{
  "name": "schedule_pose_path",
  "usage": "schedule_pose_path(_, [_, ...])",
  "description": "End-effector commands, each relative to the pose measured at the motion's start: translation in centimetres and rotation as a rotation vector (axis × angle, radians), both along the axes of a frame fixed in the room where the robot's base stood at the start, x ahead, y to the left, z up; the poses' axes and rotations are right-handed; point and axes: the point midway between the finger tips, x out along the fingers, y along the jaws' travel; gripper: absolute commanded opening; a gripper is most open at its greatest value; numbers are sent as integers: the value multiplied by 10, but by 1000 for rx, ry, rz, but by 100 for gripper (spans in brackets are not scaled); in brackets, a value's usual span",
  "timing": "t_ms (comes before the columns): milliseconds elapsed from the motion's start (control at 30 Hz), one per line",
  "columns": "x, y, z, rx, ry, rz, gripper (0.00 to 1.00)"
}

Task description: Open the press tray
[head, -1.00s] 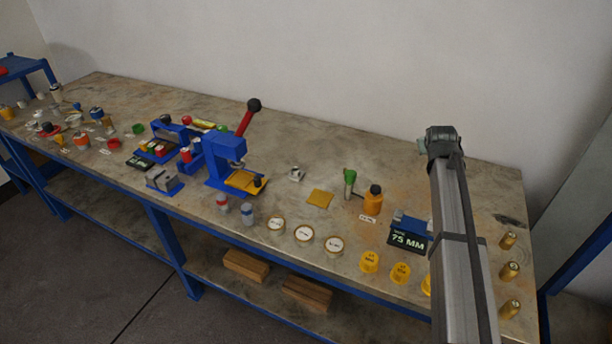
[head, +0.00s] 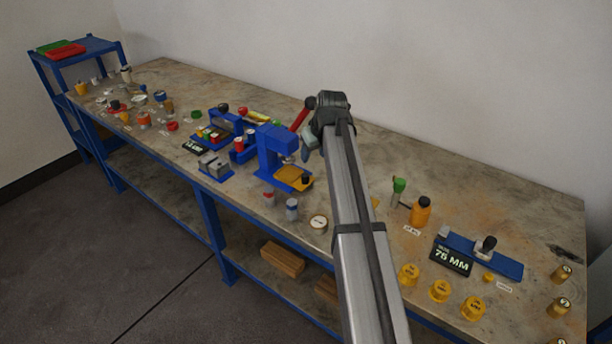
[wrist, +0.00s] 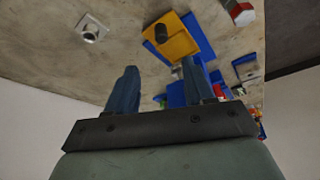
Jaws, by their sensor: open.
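The blue press (head: 272,150) with a red lever (head: 300,118) stands near the middle of the bench. Its yellow tray (head: 290,175) lies at the foot of the press, with a black knob (head: 305,179) on it. How far the tray is out I cannot tell. My gripper (head: 308,146) is above the bench, just right of the press and apart from the tray. In the wrist view my gripper (wrist: 158,78) has its two blue fingers spread with nothing between them. The yellow tray (wrist: 182,44) and black knob (wrist: 161,33) show beyond the fingertips.
A grey vise-like block (head: 214,166) sits left of the press. Small bottles (head: 291,208) and a round labelled disc (head: 318,224) stand near the front edge. An orange bottle (head: 421,211) and a 75 MM display (head: 451,261) are to the right. A small metal fitting (wrist: 90,34) lies beside the tray.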

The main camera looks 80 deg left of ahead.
Motion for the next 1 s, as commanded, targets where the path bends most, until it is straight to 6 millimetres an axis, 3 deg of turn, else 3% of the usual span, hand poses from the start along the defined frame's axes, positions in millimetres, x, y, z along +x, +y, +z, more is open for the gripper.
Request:
schedule_pose_path(267, [-6,10,-25,-5,1,4,53])
schedule_pose_path(700, [-13,38,-95,-3,1,3,53])
schedule_pose_path(1000, [-17,49,-123,-3,1,3,53])
